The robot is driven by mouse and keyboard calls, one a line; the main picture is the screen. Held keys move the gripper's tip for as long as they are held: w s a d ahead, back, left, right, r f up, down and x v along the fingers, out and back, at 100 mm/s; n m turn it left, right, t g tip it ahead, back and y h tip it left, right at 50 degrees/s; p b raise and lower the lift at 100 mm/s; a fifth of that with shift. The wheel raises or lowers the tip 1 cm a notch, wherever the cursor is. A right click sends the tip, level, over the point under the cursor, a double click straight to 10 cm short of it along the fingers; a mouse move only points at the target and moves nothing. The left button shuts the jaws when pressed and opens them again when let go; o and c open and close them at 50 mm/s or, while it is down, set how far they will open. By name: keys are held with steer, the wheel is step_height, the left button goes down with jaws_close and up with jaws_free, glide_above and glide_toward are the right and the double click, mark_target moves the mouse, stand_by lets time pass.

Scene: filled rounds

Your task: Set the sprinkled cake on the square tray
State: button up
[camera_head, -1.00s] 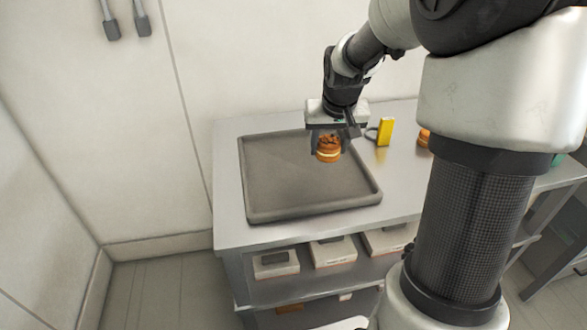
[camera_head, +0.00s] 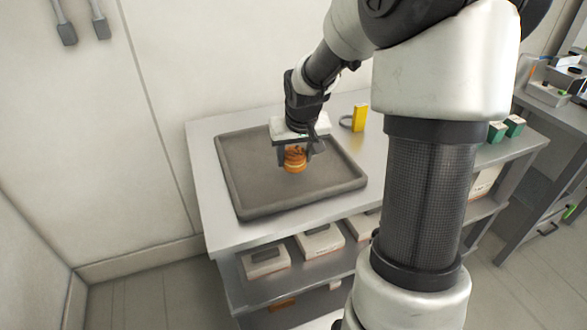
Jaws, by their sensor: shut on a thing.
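The sprinkled cake (camera_head: 294,160) is small, round and orange-brown with a pale band around its middle and a darker top. My gripper (camera_head: 296,151) points down and is shut on it, with a finger on either side. The square tray (camera_head: 250,190) is dark grey with a low raised rim and lies on the metal table. The cake is over the tray's surface, right of its middle. I cannot tell whether the cake's underside touches the tray. No other thing shows on the tray.
A yellow block-like item (camera_head: 360,117) with a dark ring beside it stands behind the tray on the metal table (camera_head: 205,150). Boxes (camera_head: 319,241) sit on the shelf below. Green-topped boxes (camera_head: 514,126) stand at the right. My arm hides part of the table.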

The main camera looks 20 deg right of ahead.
mark_target(294, 166)
steer(key=shift+f+b, duration=0.45)
steer(key=shift+f, duration=1.4)
steer(key=shift+f, duration=0.25)
steer(key=o, duration=0.7)
steer(key=shift+r, duration=0.1)
steer(key=shift+r, duration=0.3)
steer(key=p+v, duration=0.3)
steer(key=v, duration=0.8)
steer(key=shift+s+r, duration=0.15)
steer(key=shift+r, duration=0.2)
